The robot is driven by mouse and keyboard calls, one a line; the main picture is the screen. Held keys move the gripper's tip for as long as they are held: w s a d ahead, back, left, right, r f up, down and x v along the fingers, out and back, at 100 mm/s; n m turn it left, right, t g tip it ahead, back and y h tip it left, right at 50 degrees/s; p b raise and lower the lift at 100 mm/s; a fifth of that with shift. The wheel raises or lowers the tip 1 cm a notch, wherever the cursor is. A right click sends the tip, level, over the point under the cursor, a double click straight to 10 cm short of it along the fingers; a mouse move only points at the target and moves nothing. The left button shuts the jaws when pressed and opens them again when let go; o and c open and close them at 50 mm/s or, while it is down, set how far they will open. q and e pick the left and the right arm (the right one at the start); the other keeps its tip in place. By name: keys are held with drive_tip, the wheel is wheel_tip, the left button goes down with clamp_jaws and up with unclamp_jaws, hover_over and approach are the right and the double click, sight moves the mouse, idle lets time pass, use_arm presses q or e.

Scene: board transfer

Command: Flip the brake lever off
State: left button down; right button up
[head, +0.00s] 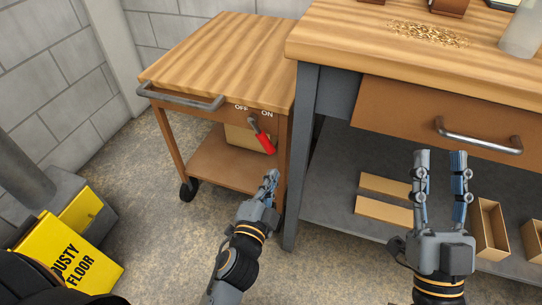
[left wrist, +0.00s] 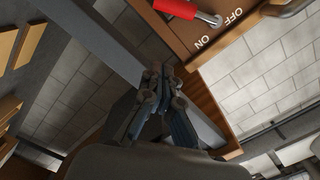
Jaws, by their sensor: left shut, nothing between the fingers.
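The brake lever (head: 265,143) has a red handle and a grey metal shank, on the end panel of a wooden-topped cart (head: 215,55). OFF and ON labels stand above it. The handle slants down to the right, to the ON side. It also shows at the top of the left wrist view (left wrist: 176,8), its handle partly cut off. My left gripper (head: 271,177) is shut and empty, just below the red handle and apart from it. Its closed fingertips show in the left wrist view (left wrist: 162,74). My right gripper (head: 440,157) is open and empty before the workbench.
The cart has a grey push handle (head: 180,99) and a dark caster (head: 188,189). A workbench (head: 330,42) with a drawer (head: 445,115) stands close on the right. Open boxes (head: 491,228) lie on its lower shelf. A yellow floor sign (head: 75,255) is at lower left.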

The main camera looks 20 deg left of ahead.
sight(272, 151)
use_arm(q)
drive_tip(key=w+a, duration=0.1)
drive_tip(key=w, duration=0.2)
drive_tip(key=w+a+f, duration=0.1)
drive_tip(key=w, duration=0.3)
drive_tip(key=w+a+f, duration=0.1)
drive_tip(key=w, duration=0.2)
drive_tip(key=shift+w, duration=0.35)
drive_tip(key=shift+w+a+f, duration=0.1)
drive_tip(key=shift+a+f, duration=0.05)
drive_tip(key=shift+a, duration=0.05)
use_arm(e)
drive_tip(key=shift+s+d+r+t+y, duration=0.1)
drive_tip(key=shift+s+r+t+y, duration=0.3)
drive_tip(key=shift+s+r+t, duration=0.3)
drive_tip(key=shift+s+r, duration=0.1)
